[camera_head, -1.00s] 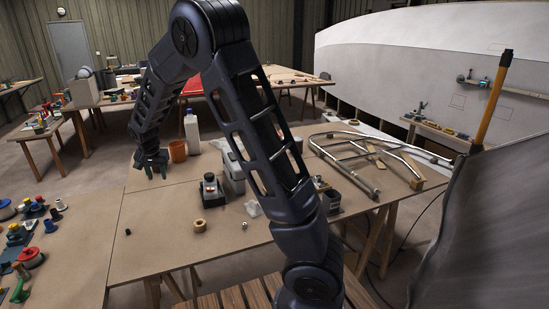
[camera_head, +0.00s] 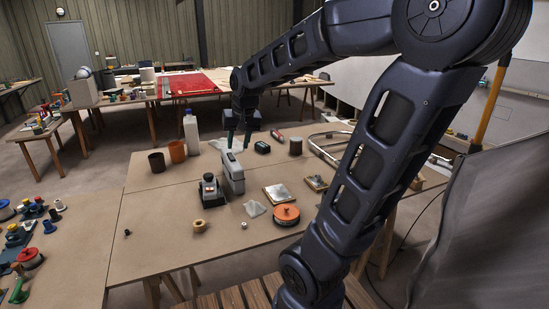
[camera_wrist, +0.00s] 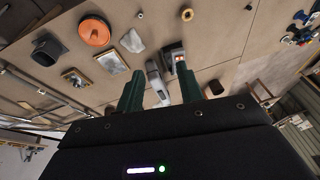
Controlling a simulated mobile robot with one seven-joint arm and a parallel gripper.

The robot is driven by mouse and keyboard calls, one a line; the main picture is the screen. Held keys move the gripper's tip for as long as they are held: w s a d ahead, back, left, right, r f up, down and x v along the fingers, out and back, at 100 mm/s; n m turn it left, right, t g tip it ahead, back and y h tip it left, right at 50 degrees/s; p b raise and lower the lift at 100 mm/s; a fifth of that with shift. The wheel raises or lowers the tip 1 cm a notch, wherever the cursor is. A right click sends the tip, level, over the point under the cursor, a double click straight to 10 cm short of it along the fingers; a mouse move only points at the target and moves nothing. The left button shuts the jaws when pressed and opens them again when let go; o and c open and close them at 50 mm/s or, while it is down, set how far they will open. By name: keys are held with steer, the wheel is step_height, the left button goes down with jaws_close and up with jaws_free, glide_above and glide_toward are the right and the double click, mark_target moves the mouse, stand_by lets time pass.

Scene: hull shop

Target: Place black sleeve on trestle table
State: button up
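A dark brown, almost black upright cylinder (camera_head: 157,162) stands on the trestle table (camera_head: 150,207), left of an orange-brown cup. A small black piece (camera_head: 127,232) lies near the table's front left; it also shows in the wrist view (camera_wrist: 249,7). A black, squarish hollow piece (camera_wrist: 47,50) is on the table beside the orange disc, hidden by my arm in the head view. I cannot tell for sure which of these is the black sleeve. My gripper (camera_head: 239,139) is above the table's back middle. Its green fingers (camera_wrist: 160,82) are apart, with nothing held between them.
The orange-brown cup (camera_head: 177,151) and white bottle (camera_head: 191,132) stand at the back left. The front left of the table is mostly clear.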

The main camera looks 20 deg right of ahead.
steer(key=s+d, duration=0.3)
steer(key=s, duration=0.4)
steer(key=s+d+n+t+h, duration=0.1)
steer(key=s+d, duration=0.2)
steer(key=s, duration=0.4)
steer(key=shift+s+d+f, duration=0.2)
steer(key=shift+s, duration=0.05)
stand_by(0.5)
